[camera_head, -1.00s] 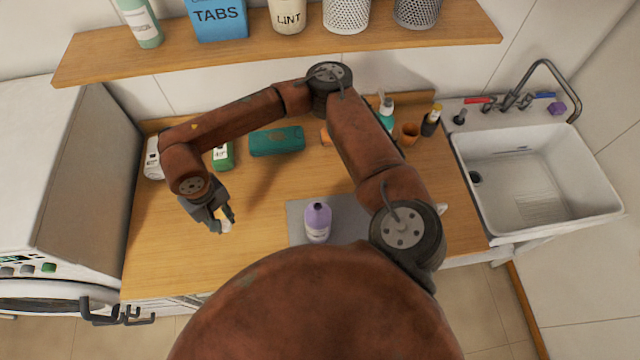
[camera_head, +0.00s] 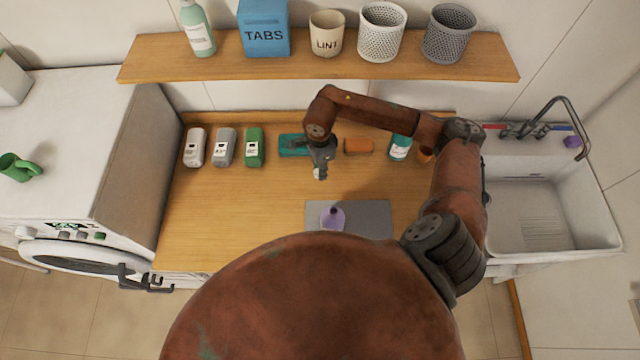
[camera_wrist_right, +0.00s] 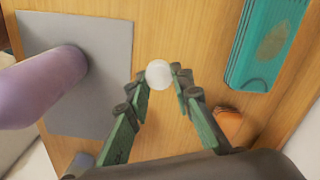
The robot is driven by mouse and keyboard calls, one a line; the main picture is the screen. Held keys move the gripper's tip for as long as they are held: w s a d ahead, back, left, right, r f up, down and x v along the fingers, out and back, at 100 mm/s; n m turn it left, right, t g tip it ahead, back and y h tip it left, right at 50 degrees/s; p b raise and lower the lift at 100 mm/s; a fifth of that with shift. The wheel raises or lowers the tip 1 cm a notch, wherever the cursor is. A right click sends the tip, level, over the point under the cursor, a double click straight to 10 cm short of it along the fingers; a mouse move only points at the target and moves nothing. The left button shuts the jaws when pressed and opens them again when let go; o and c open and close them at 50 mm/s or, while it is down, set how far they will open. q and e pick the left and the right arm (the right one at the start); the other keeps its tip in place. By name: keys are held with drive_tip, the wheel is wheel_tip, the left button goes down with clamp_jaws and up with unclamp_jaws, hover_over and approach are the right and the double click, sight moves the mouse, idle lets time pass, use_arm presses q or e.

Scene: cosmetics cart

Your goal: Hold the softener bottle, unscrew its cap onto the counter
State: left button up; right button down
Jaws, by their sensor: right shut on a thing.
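The purple softener bottle (camera_head: 333,217) stands on a grey mat (camera_head: 376,214) at the front of the counter (camera_head: 240,205). My own body hides its lower part in the head view. The bottle (camera_wrist_right: 38,88) lies at the left of the right wrist view, apart from my fingers. My right gripper (camera_head: 320,172) is behind and slightly left of the bottle. In the wrist view, the right gripper (camera_wrist_right: 160,80) is shut on a small round white piece (camera_wrist_right: 158,73) that looks like a cap. Its height above the counter is hard to tell. My left gripper is out of view.
White (camera_head: 195,148), grey (camera_head: 224,148) and green (camera_head: 254,148) containers line the back left. A teal pack (camera_head: 292,145), orange item (camera_head: 357,146) and teal bottle (camera_head: 400,147) stand farther right. The sink (camera_head: 540,215) is at right. The counter's left front is clear.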

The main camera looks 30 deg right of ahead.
drive_tip(key=p, duration=0.1)
hover_over(320, 188)
wheel_tip(320, 188, down, 5)
drive_tip(key=shift+d+f, duration=0.1)
drive_tip(key=shift+f, duration=0.1)
drive_tip(key=shift+f+p, duration=0.3)
drive_tip(key=shift+f, duration=0.35)
wheel_tip(320, 188, down, 3)
drive_tip(key=shift+p, duration=0.4)
drive_tip(key=shift+f, duration=0.15)
drive_tip(key=shift+f, duration=0.1)
drive_tip(key=shift+f+b, duration=0.1)
drive_tip(key=shift+b, duration=0.2)
drive_tip(key=c, duration=1.7)
unclamp_jaws()
